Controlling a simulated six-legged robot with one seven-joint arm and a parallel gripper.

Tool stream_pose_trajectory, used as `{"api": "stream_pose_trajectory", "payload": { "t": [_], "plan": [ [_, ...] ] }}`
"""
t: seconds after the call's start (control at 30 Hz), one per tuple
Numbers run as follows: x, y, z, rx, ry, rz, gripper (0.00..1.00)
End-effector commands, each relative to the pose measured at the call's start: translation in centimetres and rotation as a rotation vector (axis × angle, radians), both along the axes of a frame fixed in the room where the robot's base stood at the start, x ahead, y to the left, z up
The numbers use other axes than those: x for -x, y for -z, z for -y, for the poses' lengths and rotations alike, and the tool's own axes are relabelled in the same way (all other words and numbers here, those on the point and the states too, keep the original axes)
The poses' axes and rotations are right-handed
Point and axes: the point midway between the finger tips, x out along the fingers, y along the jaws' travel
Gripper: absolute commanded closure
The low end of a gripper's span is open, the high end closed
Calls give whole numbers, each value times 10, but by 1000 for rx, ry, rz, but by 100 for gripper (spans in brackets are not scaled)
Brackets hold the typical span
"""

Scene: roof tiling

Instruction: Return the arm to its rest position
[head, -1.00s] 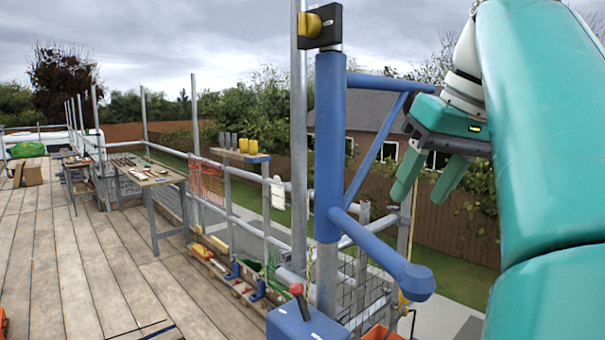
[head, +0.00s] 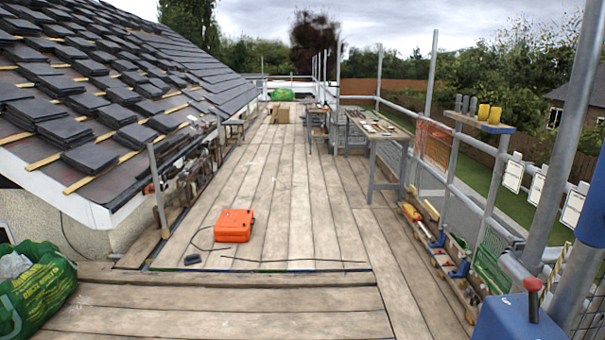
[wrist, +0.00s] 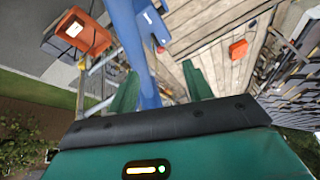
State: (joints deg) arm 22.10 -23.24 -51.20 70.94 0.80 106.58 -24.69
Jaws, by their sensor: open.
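My gripper (wrist: 160,80) shows only in the wrist view. Its two green fingers are spread apart with nothing held between them. The blue post (wrist: 128,40) runs through the picture behind the gap between the fingers; I cannot tell how far it is from them. In the head view my arm and gripper are out of the picture. The blue post's base with a red-knobbed lever (head: 515,318) shows at the lower right.
Plank decking (head: 290,190) runs ahead, mostly clear. An orange case (head: 234,225) with a cable lies on it. Stacked roof tiles (head: 50,115) are at left, a green bag (head: 40,285) at lower left. A work table (head: 378,125) and guard rails line the right. An orange bin (wrist: 82,35) is upper left in the wrist view.

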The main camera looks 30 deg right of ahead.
Motion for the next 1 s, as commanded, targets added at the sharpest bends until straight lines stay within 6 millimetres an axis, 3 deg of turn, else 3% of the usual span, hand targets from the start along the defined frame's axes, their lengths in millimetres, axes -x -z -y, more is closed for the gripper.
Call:
{"api": "stream_pose_trajectory", "payload": {
  "t": [0.03,0.1,0.27,0.4,0.5,0.63,0.8,0.9,1.0],
  "plan": [
    [-32,16,-1,-5,-63,6,50],
    [-77,36,-7,-1,-136,17,50],
    [-169,82,-47,15,-290,29,50],
    [-234,127,-104,36,-417,30,50],
    [-267,162,-153,58,-505,27,50],
    [-294,213,-222,95,-616,21,50],
    [-299,282,-299,152,-740,10,50],
    [-294,311,-325,179,-784,7,50],
    [-292,325,-336,193,-803,7,50]
  ]
}}
